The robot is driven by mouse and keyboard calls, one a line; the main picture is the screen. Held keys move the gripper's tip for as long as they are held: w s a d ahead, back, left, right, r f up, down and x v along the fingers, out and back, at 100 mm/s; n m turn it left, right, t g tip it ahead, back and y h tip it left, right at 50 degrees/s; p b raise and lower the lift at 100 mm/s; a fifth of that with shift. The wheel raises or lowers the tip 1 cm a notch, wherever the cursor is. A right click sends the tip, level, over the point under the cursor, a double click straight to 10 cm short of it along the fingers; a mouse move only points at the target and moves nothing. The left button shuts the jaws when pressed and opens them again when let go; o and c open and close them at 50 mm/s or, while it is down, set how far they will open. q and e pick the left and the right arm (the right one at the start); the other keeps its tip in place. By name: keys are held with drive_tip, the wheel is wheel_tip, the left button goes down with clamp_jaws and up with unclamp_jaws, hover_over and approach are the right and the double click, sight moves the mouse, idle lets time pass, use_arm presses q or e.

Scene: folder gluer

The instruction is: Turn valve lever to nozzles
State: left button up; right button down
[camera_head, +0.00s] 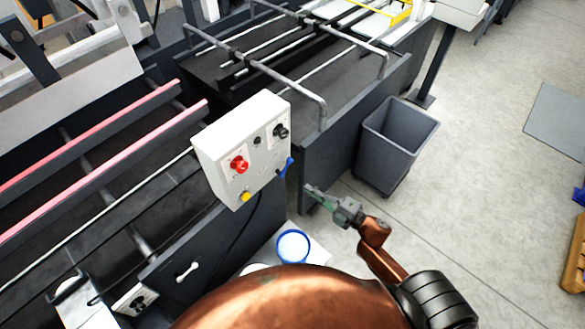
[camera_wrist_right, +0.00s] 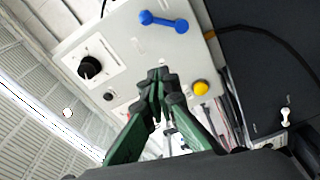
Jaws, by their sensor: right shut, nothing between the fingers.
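A blue lever (camera_head: 286,167) sits on the face of the white control box, near its lower right edge. In the right wrist view the blue lever (camera_wrist_right: 163,22) lies nearly level across the panel, with a round knob at each end. My right gripper (camera_head: 314,192) is right of and a little below the lever, apart from it. In the right wrist view my right gripper (camera_wrist_right: 158,78) has its fingertips together, empty, below the lever in the picture. The panel's markings are too small to read. My left gripper is out of view.
The control box (camera_head: 225,140) also carries a red knob (camera_head: 239,164), a yellow button (camera_head: 246,196) and a black knob (camera_head: 281,130). A white handle (camera_head: 187,272) is on the dark machine side. A blue-rimmed container (camera_head: 292,247) stands below. A grey bin (camera_head: 395,145) stands right.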

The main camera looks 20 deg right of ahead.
sight(286, 168)
drive_tip(key=w+a+n+p, duration=0.1)
drive_tip(key=w+a+p, duration=0.1)
drive_tip(key=w, duration=0.9)
drive_tip(key=shift+w+f, duration=0.15)
drive_tip(key=shift+w, duration=0.05)
drive_tip(key=shift+w+d+f+m, duration=0.15)
drive_tip(key=shift+w+d+m, duration=0.1)
drive_tip(key=shift+d+m, duration=0.25)
